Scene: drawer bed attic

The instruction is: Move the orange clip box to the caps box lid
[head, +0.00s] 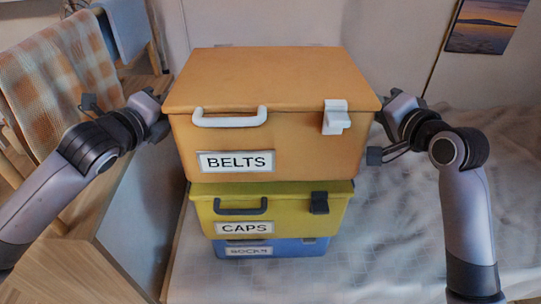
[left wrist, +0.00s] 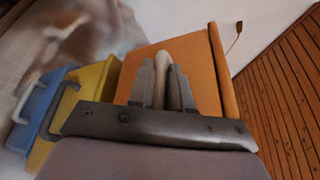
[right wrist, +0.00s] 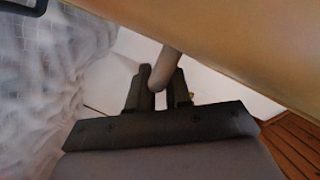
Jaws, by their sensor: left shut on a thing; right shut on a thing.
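The orange clip box (head: 275,125), labelled BELTS, has a white front handle and a white clip, and its lid is shut. It is level above the yellow caps box (head: 272,210), whose lid is mostly hidden under it; I cannot tell whether they touch. My left gripper (head: 160,112) is at the orange box's left side; in the left wrist view its fingers (left wrist: 166,82) are shut on a pale side handle (left wrist: 163,60). My right gripper (head: 384,112) is at the right side; in the right wrist view its fingers (right wrist: 158,88) close around the other side handle (right wrist: 165,64).
A blue box (head: 272,248) is under the caps box, on a pale quilted bed (head: 400,265). A wooden cabinet (head: 110,220) stands close on the left, with a chair and checked blanket (head: 60,85) behind. The bed to the right is clear.

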